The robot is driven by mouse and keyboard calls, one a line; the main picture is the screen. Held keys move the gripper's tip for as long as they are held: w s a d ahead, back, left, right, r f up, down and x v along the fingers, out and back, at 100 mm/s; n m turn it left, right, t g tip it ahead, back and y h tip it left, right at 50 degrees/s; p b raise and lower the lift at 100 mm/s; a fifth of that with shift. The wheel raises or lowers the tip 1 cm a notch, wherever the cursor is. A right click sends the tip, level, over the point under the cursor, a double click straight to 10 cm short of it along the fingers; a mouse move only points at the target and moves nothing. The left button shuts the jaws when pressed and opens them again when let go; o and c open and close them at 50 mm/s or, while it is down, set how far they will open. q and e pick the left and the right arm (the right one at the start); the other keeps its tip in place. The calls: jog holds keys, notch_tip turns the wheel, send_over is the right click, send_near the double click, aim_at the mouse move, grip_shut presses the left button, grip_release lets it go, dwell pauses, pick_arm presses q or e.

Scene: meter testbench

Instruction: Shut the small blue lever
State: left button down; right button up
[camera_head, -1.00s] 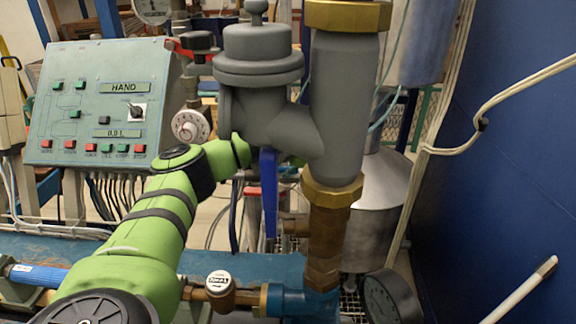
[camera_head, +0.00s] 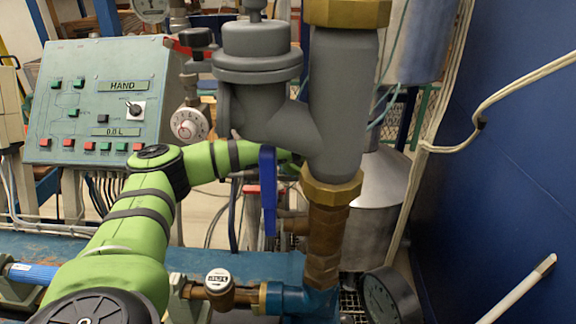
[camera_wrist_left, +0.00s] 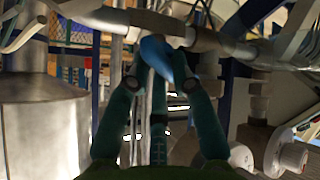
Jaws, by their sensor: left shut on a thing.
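In the left wrist view a small blue lever (camera_wrist_left: 157,55) sits between the fingertips of my left gripper (camera_wrist_left: 158,72), which is shut on it. The lever hangs by a grey horizontal pipe. In the head view a flat blue lever (camera_head: 268,190) points downward below the grey valve body (camera_head: 262,95). I cannot tell whether it is the same lever. My green left arm passes behind it, and the grey fitting hides my left gripper there. My right gripper is in neither view.
A thick grey pipe with brass collars (camera_head: 332,190) stands right of the lever. A control panel (camera_head: 95,95) is at the left, a dial gauge (camera_head: 385,298) at the lower right. A blue wall (camera_head: 500,180) closes the right side.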

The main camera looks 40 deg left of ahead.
pick_arm(q)
jog(key=shift+m+t, duration=0.3)
jog(key=shift+m, duration=0.4)
jog(key=c, duration=1.1)
grip_release()
jog(key=shift+o, duration=0.2)
jog(key=v, duration=0.7)
jog(key=shift+d+r, duration=0.2)
jog(key=shift+r, duration=0.05)
jog(key=shift+s, duration=0.1)
